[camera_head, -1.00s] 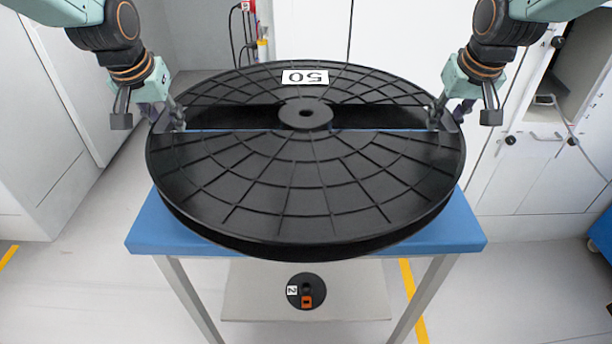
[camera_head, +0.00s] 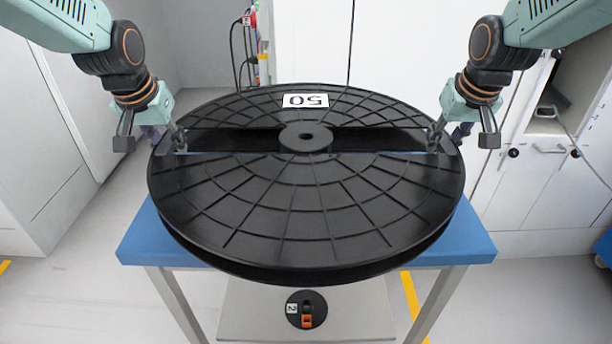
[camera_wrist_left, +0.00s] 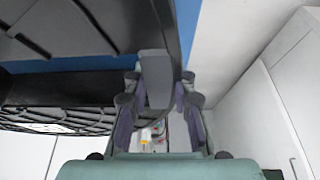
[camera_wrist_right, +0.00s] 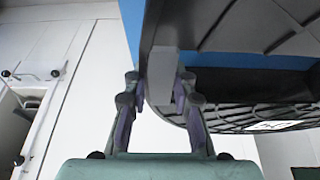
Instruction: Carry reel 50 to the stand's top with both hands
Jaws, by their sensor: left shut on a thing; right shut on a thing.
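Reel 50 (camera_head: 310,205) is a large black ribbed disc with a white "50" label, a hub and a slot across it. In the head view it lies roughly level over the blue stand top (camera_head: 140,242); whether it touches the top I cannot tell. My left gripper (camera_head: 180,140) is shut on the reel at the slot's left end. My right gripper (camera_head: 434,140) is shut on it at the right end. The wrist views show a grey bar of the reel between the fingers, left (camera_wrist_left: 156,80) and right (camera_wrist_right: 162,75). The reel hides most of the top.
Below the blue top, a grey lower shelf (camera_head: 245,315) holds a small black reel (camera_head: 306,318) with an orange part and a label reading 2. White cabinets (camera_head: 545,170) stand at the right, white panels (camera_head: 30,130) at the left. Cables hang on the back wall. Yellow lines mark the floor.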

